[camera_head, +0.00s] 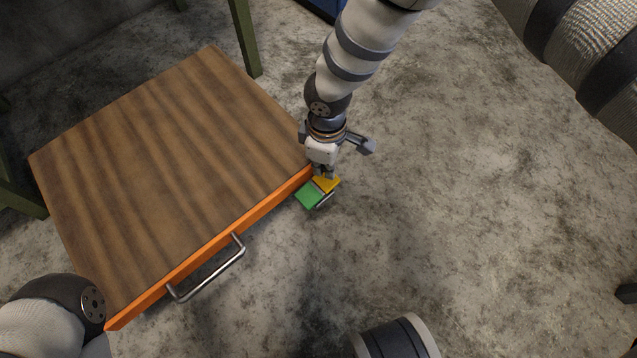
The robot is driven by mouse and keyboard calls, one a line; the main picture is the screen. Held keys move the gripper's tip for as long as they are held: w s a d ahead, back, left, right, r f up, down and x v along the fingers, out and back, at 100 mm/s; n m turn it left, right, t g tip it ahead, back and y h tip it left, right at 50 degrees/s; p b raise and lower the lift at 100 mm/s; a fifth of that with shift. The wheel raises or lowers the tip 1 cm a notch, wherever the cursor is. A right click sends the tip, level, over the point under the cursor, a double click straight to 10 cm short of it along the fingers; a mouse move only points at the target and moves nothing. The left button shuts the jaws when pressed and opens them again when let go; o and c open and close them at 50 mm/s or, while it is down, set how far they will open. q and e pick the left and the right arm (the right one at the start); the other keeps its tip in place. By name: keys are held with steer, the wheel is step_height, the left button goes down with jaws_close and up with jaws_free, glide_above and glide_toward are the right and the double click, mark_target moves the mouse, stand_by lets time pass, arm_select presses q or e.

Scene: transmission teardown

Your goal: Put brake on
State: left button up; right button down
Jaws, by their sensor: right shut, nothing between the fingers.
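A cart with a brown wooden top (170,165) and an orange front edge stands at the left. At its right front corner, low down, is a caster pedal with a green half (309,196) and a yellow half (327,184). My right gripper (324,172) is shut and empty, pointing down at the yellow half. Its fingertips are at or just above the yellow half; I cannot tell if they touch. The caster wheel (326,200) is mostly hidden under the pedal. My left gripper is not in view.
A metal handle (212,275) sticks out from the cart's front edge. Green legs of other furniture (243,38) stand behind the cart. The grey concrete floor (480,200) to the right is clear.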

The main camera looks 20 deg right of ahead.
mark_target(324, 181)
steer(key=shift+f+b, duration=1.35)
steer(key=shift+f, duration=0.65)
stand_by(0.8)
steer(key=shift+r, duration=0.1)
step_height(324, 181, up, 7)
steer(key=p, duration=0.5)
steer(key=shift+p, duration=0.35)
